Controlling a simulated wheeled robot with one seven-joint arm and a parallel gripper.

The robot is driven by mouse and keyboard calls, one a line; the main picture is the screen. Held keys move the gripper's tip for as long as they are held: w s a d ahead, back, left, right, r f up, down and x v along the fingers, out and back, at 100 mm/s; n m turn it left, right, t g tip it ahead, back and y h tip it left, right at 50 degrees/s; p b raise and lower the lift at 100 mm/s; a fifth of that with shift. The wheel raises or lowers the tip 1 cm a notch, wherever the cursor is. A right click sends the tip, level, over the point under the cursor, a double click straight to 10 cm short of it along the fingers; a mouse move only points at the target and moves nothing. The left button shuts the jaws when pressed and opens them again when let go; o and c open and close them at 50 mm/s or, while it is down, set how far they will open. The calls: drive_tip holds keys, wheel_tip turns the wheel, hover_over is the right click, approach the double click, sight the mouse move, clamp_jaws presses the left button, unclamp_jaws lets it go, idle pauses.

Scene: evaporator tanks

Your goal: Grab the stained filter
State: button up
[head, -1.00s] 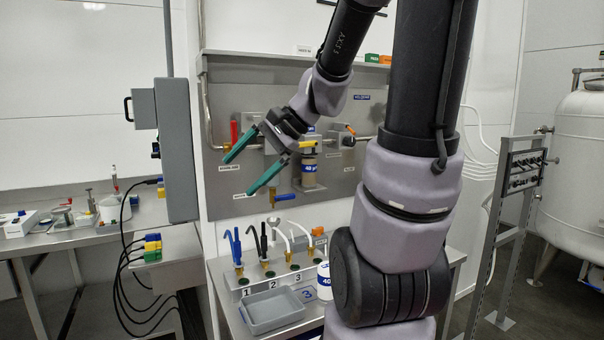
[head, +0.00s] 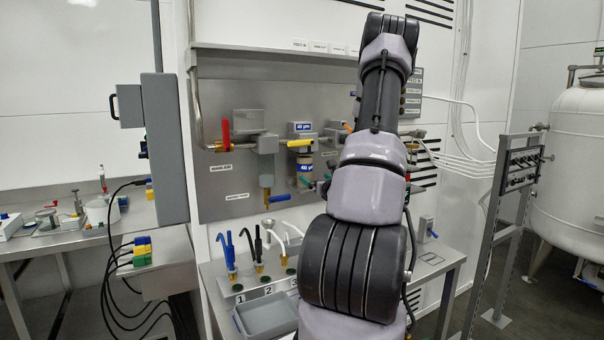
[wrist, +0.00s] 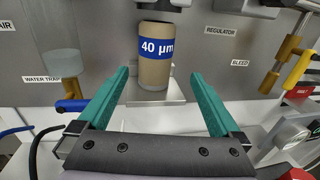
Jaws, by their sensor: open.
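A tan-brown filter cylinder (wrist: 153,72) with a blue "40 µm" band stands upright under a grey housing, just above or on a small metal plate (wrist: 155,96). It also shows in the head view (head: 305,170), on the wall panel beside my arm. My gripper (wrist: 160,76) is open and empty. Its two green fingers point towards the filter, one to each side of it in the wrist view. The filter appears just beyond the fingertips, with no visible contact. In the head view my arm hides most of the gripper.
A water trap bowl (wrist: 62,52) and blue handle (wrist: 75,105) lie left of the filter. Yellow valve fittings (wrist: 290,62) and a gauge (wrist: 290,138) lie right. Below the panel, hoses stand behind a grey tray (head: 268,318) on the bench.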

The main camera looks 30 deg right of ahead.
sight(305, 167)
drive_tip(key=x, duration=0.9)
drive_tip(key=shift+w+a+r, duration=0.15)
drive_tip(key=shift+w+a, duration=0.1)
drive_tip(key=shift+w, duration=0.2)
drive_tip(key=c, duration=1.5)
drive_tip(key=shift+r, duration=0.25)
drive_tip(key=shift+r, duration=0.3)
drive_tip(key=shift+r, duration=0.25)
drive_tip(key=shift+s, duration=0.1)
